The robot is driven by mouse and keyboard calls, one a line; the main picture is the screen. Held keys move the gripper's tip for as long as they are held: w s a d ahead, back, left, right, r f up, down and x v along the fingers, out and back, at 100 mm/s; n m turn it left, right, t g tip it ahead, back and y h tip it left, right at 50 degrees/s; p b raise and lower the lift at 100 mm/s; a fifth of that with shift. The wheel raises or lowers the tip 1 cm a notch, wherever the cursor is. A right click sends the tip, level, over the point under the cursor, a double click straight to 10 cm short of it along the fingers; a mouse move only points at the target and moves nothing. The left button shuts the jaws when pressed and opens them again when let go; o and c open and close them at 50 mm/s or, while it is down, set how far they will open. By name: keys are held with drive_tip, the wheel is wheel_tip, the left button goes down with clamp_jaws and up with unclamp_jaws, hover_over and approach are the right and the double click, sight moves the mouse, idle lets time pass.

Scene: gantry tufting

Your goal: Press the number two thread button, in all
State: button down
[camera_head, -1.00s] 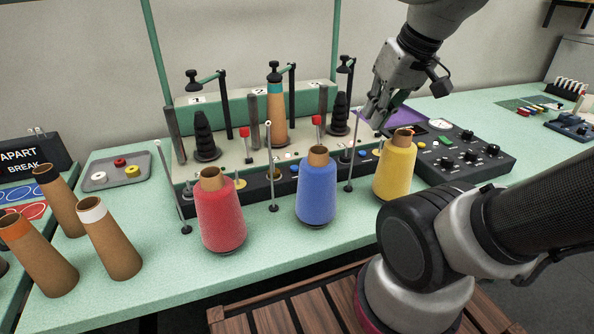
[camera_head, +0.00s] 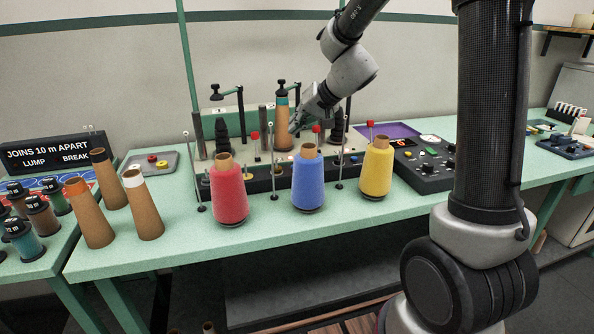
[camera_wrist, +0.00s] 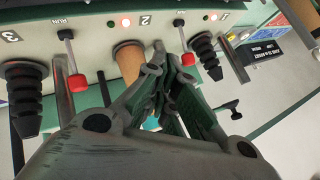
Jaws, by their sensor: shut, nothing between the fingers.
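The tufting machine (camera_head: 262,180) has numbered positions. I cannot make out which button is the number two thread button.
Red (camera_head: 229,193), blue (camera_head: 308,185) and yellow (camera_head: 376,170) thread cones stand along the front. Thin upright rods and red-topped levers (camera_wrist: 77,82) rise around the machine. A control box (camera_head: 424,165) is at the right.

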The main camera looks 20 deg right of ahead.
drive_tip(key=shift+f, duration=0.1)
drive_tip(key=shift+f, duration=4.3)
drive_tip(key=shift+f, duration=0.1)
drive_tip(key=shift+f, duration=0.3)
drive_tip(key=shift+f, duration=0.45)
drive_tip(key=shift+r, duration=0.85)
drive_tip(key=shift+r, duration=0.1)
drive_tip(key=shift+r, duration=2.45)
